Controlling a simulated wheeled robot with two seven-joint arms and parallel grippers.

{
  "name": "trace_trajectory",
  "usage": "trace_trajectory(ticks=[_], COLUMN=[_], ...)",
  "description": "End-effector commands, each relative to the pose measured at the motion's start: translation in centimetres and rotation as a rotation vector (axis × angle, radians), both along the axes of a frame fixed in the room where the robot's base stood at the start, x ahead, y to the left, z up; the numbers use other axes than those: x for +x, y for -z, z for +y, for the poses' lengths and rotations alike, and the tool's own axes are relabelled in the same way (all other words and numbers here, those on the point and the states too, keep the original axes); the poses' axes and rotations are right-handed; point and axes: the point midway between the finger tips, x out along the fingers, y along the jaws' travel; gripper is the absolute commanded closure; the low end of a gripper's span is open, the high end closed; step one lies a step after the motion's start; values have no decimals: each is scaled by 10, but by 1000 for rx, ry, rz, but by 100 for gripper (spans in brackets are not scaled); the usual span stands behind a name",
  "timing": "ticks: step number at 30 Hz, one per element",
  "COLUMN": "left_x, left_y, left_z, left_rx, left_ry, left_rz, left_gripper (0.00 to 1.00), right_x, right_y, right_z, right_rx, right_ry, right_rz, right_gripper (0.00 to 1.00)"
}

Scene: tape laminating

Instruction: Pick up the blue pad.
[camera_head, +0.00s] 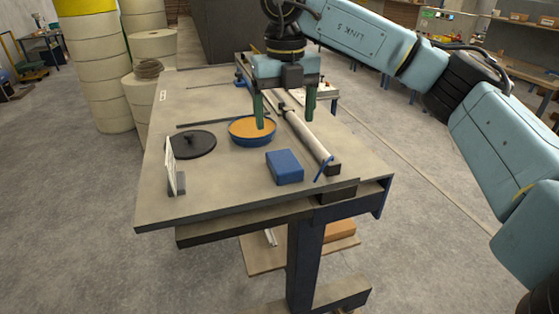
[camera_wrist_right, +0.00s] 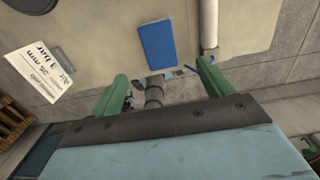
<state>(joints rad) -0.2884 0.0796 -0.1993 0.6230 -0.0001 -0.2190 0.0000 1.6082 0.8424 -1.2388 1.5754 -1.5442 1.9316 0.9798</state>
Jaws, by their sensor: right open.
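The blue pad (camera_head: 284,167) is a small block lying flat on the table (camera_head: 225,190) near its front edge. It also shows in the right wrist view (camera_wrist_right: 156,47), beyond the fingertips and near the top middle. My right gripper (camera_head: 285,120) points down over the table, behind the pad in the head view. Its green fingers are spread apart with nothing between them, and they do not touch the pad. In the right wrist view the open fingers (camera_wrist_right: 162,75) show on both sides below the pad. My left gripper is not in view.
A blue bowl with orange contents (camera_head: 252,131) stands left of the pad, by one finger. A grey roller (camera_head: 308,137) lies right of the pad, with a thin blue item (camera_head: 323,168) at its end.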

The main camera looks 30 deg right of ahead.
Motion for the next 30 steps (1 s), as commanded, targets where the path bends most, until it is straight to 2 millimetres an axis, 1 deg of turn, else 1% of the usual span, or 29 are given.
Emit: trace_trajectory(ticks=[1,3,6,9,13,15,17,21,23,30], left_x=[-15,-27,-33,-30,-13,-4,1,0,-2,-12], left_y=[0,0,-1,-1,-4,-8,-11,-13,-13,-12], left_z=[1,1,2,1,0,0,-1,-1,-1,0], left_rx=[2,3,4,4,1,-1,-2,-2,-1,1], left_ry=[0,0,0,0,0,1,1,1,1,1], left_rz=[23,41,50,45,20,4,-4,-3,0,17], left_gripper=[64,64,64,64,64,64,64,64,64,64], right_x=[-1,-1,0,0,0,-1,-1,-1,-1,0], right_y=[12,24,39,46,55,64,74,93,98,101], right_z=[-1,0,0,0,0,0,1,1,2,1], right_rx=[-1,0,-1,0,2,1,0,2,1,2], right_ry=[1,-1,-1,-1,-1,-2,-2,-2,-2,-2], right_rz=[4,4,2,2,3,4,4,3,2,1], right_gripper=[20,20,20,20,20,20,20,20,20,20])
